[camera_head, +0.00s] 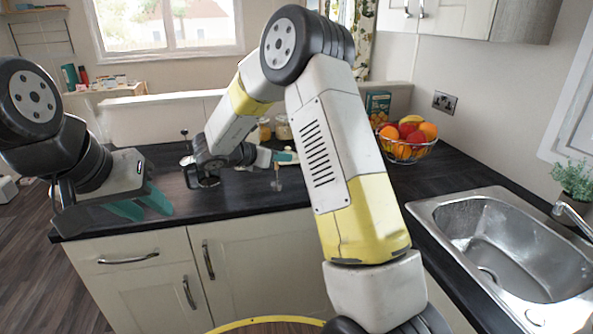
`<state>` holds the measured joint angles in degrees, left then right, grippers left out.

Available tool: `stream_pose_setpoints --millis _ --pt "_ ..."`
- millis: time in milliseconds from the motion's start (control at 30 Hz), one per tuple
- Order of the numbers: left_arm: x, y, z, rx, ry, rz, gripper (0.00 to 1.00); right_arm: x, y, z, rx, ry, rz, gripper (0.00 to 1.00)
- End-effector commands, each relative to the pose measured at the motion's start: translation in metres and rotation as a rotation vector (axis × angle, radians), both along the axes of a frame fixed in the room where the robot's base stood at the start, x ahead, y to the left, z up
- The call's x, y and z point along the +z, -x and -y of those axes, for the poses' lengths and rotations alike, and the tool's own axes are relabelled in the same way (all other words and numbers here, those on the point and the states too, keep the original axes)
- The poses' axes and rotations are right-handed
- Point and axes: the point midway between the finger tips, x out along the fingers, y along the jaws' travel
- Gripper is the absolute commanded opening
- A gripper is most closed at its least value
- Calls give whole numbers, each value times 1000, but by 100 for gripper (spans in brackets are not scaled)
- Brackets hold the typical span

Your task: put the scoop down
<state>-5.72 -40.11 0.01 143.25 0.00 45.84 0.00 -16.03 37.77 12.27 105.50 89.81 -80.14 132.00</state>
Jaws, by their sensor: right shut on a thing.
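My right gripper (284,157) is over the dark worktop, its arm reaching across the middle of the view. It is shut on a small, thin thing, apparently the scoop (278,180), which hangs below the green fingertips just above or on the worktop. Its shape is too small to tell clearly, and I cannot tell whether it touches the worktop. My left gripper (143,206) is at the left front edge of the worktop, its two green fingers apart and empty.
Jars (283,129) stand behind the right gripper, partly hidden by my arm. A wire fruit bowl (407,150) and a green box (378,105) stand at the back right. A steel sink (520,245) is at the right. The worktop (240,195) in front is clear.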

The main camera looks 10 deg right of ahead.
Motion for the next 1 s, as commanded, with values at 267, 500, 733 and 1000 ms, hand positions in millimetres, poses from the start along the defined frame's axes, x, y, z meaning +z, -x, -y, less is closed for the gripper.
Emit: stream_pose_setpoints --millis 267,500,733,1000 --pt "0 0 0 0 0 0 36 -7 -49 51 -8 0 1 0" --pt "0 0 0 0 0 0 36 -12 -89 87 -4 0 1 0" --pt "0 0 0 0 0 0 36 -13 -102 99 -2 0 0 0" --pt "0 0 0 0 0 0 36 -42 -110 106 0 1 -3 0"
